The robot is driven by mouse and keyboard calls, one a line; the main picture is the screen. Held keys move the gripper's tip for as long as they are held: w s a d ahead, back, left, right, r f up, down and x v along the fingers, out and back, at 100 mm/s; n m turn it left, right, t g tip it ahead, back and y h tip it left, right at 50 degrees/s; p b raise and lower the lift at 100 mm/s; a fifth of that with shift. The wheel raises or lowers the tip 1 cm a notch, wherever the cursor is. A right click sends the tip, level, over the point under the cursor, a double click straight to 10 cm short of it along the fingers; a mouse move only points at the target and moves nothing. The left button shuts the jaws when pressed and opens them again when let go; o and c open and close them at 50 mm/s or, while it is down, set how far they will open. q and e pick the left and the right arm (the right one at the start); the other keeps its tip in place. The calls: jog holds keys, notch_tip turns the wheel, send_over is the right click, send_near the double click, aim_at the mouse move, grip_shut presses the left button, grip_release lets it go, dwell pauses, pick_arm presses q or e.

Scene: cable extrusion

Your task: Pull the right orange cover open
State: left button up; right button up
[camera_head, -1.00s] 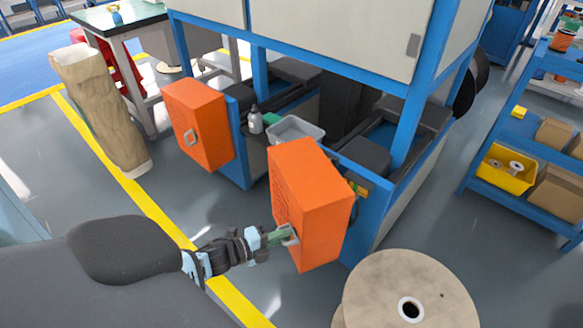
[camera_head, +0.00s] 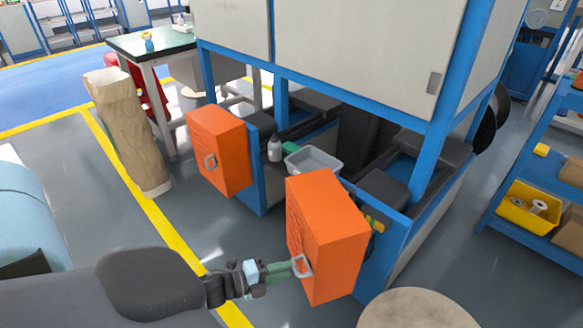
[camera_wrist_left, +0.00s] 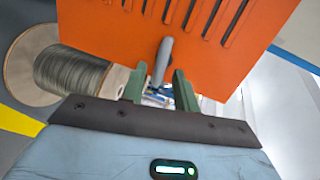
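The right orange cover (camera_head: 338,240) is a box-shaped door on the front of the blue-framed machine. It carries a grey handle (camera_head: 300,266) low on its slotted front face. My left gripper (camera_head: 291,268) reaches this handle from the left. In the left wrist view, the slotted orange face (camera_wrist_left: 215,55) fills the top, and the handle (camera_wrist_left: 163,58) points down between my two green fingers (camera_wrist_left: 159,85). The fingers stand apart on either side of it with small gaps; firm contact is not visible. My right gripper is out of view.
The left orange cover (camera_head: 216,150) hangs beside it on the machine. A wooden cable spool (camera_head: 410,310) stands on the floor close to the right cover. A grey tray (camera_head: 312,161) sits behind it. Open grey floor lies in front, crossed by a yellow line (camera_head: 165,220).

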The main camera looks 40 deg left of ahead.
pick_arm(q)
jog(key=shift+v, duration=1.9)
